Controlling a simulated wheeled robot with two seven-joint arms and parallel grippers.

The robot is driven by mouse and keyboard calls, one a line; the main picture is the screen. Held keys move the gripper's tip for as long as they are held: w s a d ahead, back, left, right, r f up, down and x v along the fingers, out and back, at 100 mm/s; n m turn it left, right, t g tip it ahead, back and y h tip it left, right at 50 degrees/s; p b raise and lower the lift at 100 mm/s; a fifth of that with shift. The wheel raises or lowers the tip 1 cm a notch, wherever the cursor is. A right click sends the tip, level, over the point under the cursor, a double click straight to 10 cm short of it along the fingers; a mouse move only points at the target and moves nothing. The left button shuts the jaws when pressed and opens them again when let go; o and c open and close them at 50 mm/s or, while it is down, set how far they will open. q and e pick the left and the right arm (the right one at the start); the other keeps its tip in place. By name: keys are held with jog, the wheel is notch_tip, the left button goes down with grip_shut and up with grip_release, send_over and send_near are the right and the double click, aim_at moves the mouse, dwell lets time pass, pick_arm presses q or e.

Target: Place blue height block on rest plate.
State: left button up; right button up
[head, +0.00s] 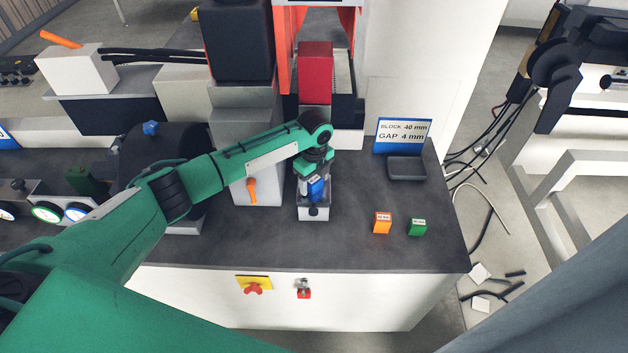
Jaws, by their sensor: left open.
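The blue height block (316,189) stands near the front middle of the dark bench, at the silver rest plate fixture (313,213). It appears to sit on the fixture, though its underside is hard to see. My left gripper (314,182) points down right at the block. It is open, with its fingers close around or beside the block; the small size hides whether they touch. The green arm comes in from the left. An orange block (382,224) and a green block (417,228) stand to the right. My right gripper is not in view.
A sign (403,134) reading "BLOCK 40 mm, GAP 4 mm" stands behind an empty dark tray (406,168). A grey housing with an orange lever (251,190) is left of the fixture. A red machine part (316,72) rises behind. The bench's right front is mostly clear.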

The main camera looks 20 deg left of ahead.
aim_at(314, 179)
pick_arm(q)
notch_tip(314, 179, up, 12)
jog(key=b, duration=0.3)
jog(key=shift+f, duration=0.15)
